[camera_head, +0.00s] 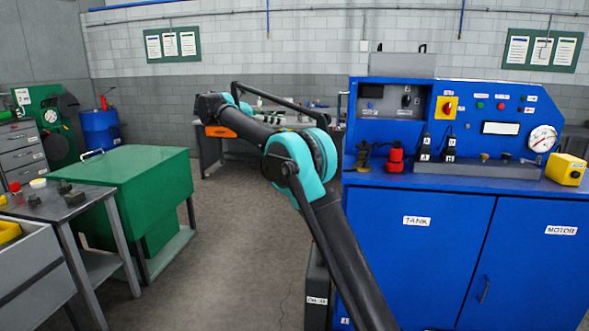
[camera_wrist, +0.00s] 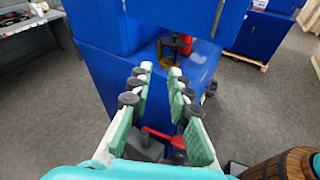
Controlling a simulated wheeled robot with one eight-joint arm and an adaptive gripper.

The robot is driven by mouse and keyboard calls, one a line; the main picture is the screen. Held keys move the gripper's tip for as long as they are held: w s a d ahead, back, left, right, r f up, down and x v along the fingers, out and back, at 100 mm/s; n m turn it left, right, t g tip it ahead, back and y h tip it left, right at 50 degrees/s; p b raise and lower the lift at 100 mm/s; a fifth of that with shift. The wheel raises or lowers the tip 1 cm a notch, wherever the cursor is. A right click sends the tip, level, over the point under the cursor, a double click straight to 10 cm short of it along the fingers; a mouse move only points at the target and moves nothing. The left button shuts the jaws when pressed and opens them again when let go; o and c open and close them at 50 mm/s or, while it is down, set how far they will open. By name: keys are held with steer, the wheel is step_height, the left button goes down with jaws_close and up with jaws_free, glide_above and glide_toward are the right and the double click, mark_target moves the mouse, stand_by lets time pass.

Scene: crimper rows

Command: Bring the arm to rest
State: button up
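My arm rises from the lower right of the head view, bends at a teal joint in the middle and reaches to the upper left. My gripper cannot be made out clearly in the head view. In the wrist view my gripper (camera_wrist: 160,70) has its two fingers, with green pads and dark rollers, apart. Nothing is held between them. The fingertips point toward a blue cabinet (camera_wrist: 115,75); I cannot tell how far away it is.
A blue test bench (camera_head: 420,250) with gauge and switches stands right. A green chest (camera_head: 145,175) and a grey worktable (camera_head: 60,205) stand left. A workbench (camera_head: 210,150) is behind my arm. A wooden barrel (camera_wrist: 285,168) is lower right in the wrist view. Floor between chest and bench is clear.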

steer(key=s+d+f+m+g+y, duration=0.1)
steer(key=s+d+f+m+y, duration=0.3)
steer(key=s+d+f, duration=0.5)
steer(key=s+d+f+m+g+y, duration=0.25)
steer(key=s+d+f+m, duration=0.3)
steer(key=d+f, duration=0.75)
steer(key=s+d+f+m+t+y, duration=0.1)
steer(key=s+f+m+y, duration=0.3)
steer(key=s+f, duration=0.6)
steer(key=s+d+f+m+t+y, duration=0.1)
steer(key=s+d+f+m+y, duration=0.1)
steer(key=s+f+m, duration=0.4)
steer(key=s+f+y, duration=0.1)
steer(key=s+f, duration=0.1)
steer(key=s, duration=0.4)
steer(key=s+f, duration=0.3)
steer(key=s, duration=0.4)
steer(key=shift+s+d+m+y, duration=0.15)
steer(key=shift+d+m+y, duration=0.1)
steer(key=shift+m+y, duration=0.1)
